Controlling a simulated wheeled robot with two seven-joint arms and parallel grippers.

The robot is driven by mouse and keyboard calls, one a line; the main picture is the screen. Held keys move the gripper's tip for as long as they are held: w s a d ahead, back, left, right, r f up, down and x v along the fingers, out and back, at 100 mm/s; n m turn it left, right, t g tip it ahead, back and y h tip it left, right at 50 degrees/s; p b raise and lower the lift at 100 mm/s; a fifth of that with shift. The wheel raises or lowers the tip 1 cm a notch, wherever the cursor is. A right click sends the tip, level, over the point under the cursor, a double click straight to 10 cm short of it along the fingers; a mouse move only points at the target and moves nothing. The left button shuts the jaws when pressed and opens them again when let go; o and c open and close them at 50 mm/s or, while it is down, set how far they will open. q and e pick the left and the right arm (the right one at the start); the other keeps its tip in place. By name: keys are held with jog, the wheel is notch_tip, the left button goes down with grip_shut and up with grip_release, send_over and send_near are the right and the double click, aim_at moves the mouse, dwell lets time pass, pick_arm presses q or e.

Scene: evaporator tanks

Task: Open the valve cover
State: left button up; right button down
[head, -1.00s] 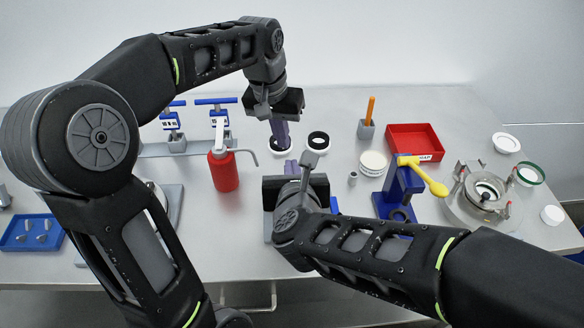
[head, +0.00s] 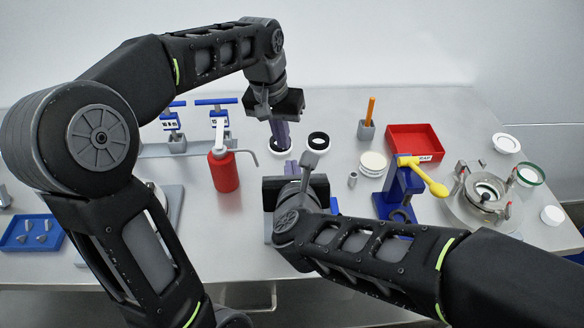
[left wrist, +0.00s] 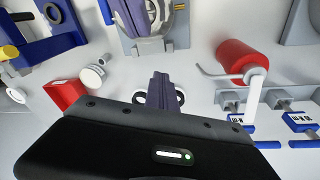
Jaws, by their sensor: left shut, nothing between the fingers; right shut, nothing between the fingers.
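I cannot tell which part is the valve cover. A round metal fixture with red-tipped clamps (head: 487,194) stands at the right of the table. At the back left, two valve-like stands with blue T-handles (head: 216,102) rise from a grey rail. My left gripper (head: 281,140) is shut and empty, pointing down over a white ring at the middle; its fingers also show in the left wrist view (left wrist: 163,90). My right gripper (head: 291,167) is shut and empty just in front of it, fingers pointing to the back. Its arm hides part of the table's front.
A red bottle with a spout (head: 223,170) stands left of my grippers. A dark-topped ring (head: 318,139) lies beside them. To the right are a blue stand with a yellow handle (head: 398,188) and a red bin (head: 414,131). A blue tray (head: 16,238) lies far left.

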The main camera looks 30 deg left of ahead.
pick_arm(q)
jog(key=o, duration=0.6)
notch_tip(320, 180, up, 7)
jog(key=s, duration=0.1)
jog(key=shift+s+a+r, duration=0.15)
jog(key=shift+a+r, duration=0.05)
dwell(0.4)
jog(key=shift+f+b, duration=0.6)
pick_arm(e)
jog(key=v, duration=0.7)
jog(key=shift+s+d, duration=0.25)
jog(key=shift+s, duration=0.05)
jog(key=shift+r, duration=0.1)
